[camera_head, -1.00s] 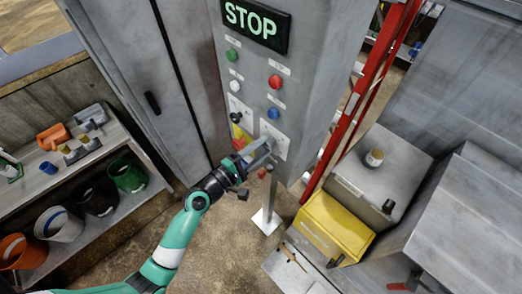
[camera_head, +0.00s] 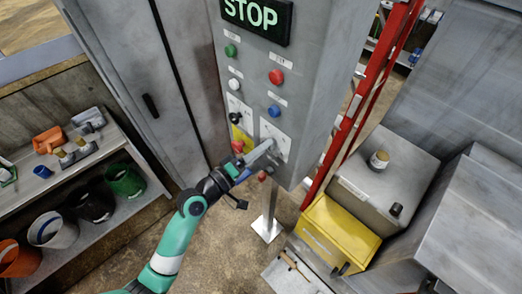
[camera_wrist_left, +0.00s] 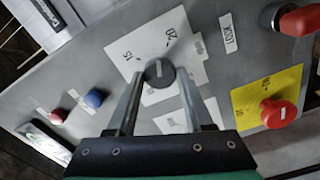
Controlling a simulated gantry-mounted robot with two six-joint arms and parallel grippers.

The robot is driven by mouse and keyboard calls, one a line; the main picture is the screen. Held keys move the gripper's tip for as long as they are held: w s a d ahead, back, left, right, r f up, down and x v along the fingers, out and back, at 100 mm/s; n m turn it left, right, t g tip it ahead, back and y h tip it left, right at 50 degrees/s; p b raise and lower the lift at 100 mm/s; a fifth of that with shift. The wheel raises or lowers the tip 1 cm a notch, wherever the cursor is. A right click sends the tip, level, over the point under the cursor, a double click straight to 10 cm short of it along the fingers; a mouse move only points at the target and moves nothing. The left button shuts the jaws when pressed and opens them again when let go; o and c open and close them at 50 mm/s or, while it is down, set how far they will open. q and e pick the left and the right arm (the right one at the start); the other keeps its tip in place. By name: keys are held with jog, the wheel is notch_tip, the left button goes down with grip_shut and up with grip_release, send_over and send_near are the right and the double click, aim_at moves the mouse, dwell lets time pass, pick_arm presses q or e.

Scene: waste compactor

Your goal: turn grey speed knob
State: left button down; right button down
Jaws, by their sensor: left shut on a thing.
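The grey speed knob (camera_wrist_left: 159,72) sits on a white dial plate (camera_wrist_left: 135,45) on the control panel, seen in the left wrist view. My left gripper (camera_wrist_left: 158,88) has its two fingers on either side of the knob and is shut on it. In the head view my left gripper (camera_head: 262,152) reaches the lower right of the panel, and its fingers hide the knob there; the white plate (camera_head: 283,145) shows around them. My right gripper is in neither view.
The panel (camera_head: 250,75) carries a lit STOP sign (camera_head: 257,14), a green button (camera_head: 231,51), a red button (camera_head: 276,77), a blue button (camera_head: 273,111) and a black knob (camera_head: 235,118). A red mushroom button (camera_wrist_left: 279,113) on a yellow plate is close by.

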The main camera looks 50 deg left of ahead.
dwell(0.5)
pick_arm(q)
jog(key=shift+c, duration=1.5)
grip_release()
jog(key=shift+s, duration=0.1)
jog(key=s+b, duration=0.2)
jog(key=s, duration=0.9)
jog(key=shift+s, duration=0.25)
jog(key=shift+d, duration=0.1)
